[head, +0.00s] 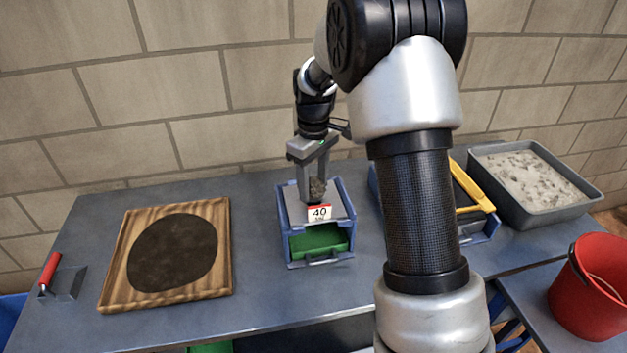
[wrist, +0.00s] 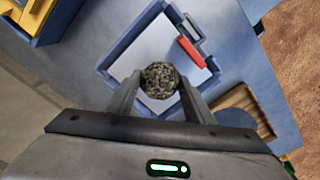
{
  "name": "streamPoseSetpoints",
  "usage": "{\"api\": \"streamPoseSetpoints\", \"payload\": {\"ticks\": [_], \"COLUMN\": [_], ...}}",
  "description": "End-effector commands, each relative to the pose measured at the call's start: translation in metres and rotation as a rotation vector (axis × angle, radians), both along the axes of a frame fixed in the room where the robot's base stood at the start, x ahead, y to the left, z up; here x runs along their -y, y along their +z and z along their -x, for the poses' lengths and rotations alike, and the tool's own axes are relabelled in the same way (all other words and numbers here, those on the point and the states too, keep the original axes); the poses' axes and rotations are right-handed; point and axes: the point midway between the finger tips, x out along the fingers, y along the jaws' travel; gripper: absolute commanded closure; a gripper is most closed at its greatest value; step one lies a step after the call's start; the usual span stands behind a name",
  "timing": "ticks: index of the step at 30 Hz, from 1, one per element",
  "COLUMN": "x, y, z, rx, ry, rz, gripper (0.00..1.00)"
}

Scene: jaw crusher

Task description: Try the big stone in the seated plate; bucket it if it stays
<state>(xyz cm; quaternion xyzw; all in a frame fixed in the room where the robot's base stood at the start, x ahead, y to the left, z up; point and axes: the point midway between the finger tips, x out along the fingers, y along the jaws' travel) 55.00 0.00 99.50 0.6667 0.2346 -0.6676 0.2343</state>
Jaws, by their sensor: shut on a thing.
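My gripper (head: 316,183) is shut on a grey, rough stone (head: 317,189), which it holds above the seated plate. In the wrist view the stone (wrist: 160,79) sits between the two fingertips. The light grey plate (head: 333,198) lies in the top of a blue frame (head: 283,225), with a red and white tag marked 40 (head: 319,212) at its front edge. A green drawer or bin (head: 318,240) shows below the plate. Whether the stone touches the plate is not clear. A red bucket (head: 592,290) stands at the right.
A grey tray of pale rubble (head: 530,180) stands at the back right. A yellow-handled blue frame (head: 470,187) is partly hidden behind my arm. A wooden board with a dark round patch (head: 172,253) and a red-handled trowel (head: 51,272) lie at the left.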

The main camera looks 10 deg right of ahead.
Motion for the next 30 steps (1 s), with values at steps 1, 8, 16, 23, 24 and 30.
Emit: {"api": "streamPoseSetpoints", "payload": {"ticks": [1,8,16,23,24,30], "x": [0.0001,0.0001,0.0000,0.0000,0.0000,0.0001], "y": [-0.0045,-0.0090,-0.0087,-0.0090,-0.0091,-0.0006], "z": [-0.0003,-0.0007,-0.0006,-0.0004,-0.0004,-0.0006], "rx": [0.001,0.003,0.003,0.001,0.001,0.002], "ry": [0.000,0.000,0.000,0.000,0.000,0.000], "rz": [0.000,0.000,0.000,0.000,0.000,0.000], "gripper": [0.85,0.85,0.40,0.30,0.30,0.30]}}
